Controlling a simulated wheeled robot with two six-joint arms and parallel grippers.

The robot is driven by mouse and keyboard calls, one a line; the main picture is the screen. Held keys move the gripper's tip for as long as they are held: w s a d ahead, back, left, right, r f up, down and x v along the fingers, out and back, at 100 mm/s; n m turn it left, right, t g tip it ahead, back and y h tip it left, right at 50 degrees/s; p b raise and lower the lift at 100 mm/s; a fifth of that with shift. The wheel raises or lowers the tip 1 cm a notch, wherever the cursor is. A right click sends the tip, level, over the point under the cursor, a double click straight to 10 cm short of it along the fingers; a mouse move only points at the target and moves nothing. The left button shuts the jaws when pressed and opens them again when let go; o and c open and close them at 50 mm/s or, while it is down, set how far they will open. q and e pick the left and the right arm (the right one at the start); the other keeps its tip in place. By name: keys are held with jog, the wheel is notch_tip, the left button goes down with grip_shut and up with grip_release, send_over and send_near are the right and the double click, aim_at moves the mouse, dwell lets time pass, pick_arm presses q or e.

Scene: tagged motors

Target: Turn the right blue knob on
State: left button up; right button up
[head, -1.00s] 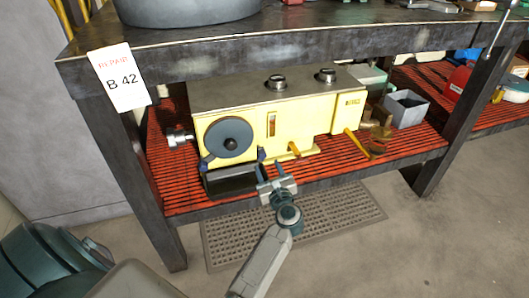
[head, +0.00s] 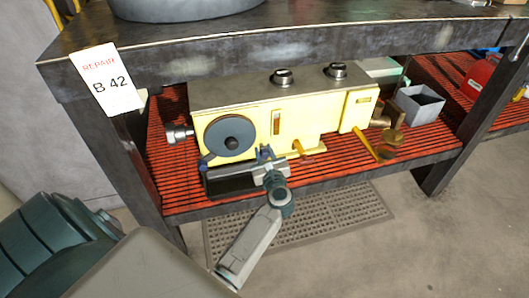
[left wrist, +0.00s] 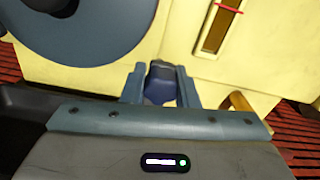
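The yellow machine (head: 300,118) stands on the red slatted lower shelf of the bench. It has a round blue-grey disc (head: 229,136) on its front, with a left blue knob (head: 205,161) low on one side. The right blue knob (left wrist: 161,82) is on the yellow front beside the disc's lower right. My left gripper (head: 266,154) is at this knob, with one finger on each side of it in the left wrist view (left wrist: 161,86). I cannot tell whether the fingers press on it or leave small gaps. The fingers partly hide the knob in the head view. My right gripper is out of view.
A dark tray (head: 232,187) sits under the disc, close to my left gripper. Two yellow levers stick out to the right, the nearer one (head: 301,147) close by. The bench top (head: 300,55) overhangs the machine. A grey bin (head: 419,104) stands farther right.

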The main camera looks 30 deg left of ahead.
pick_arm(q)
jog(key=c, duration=0.3)
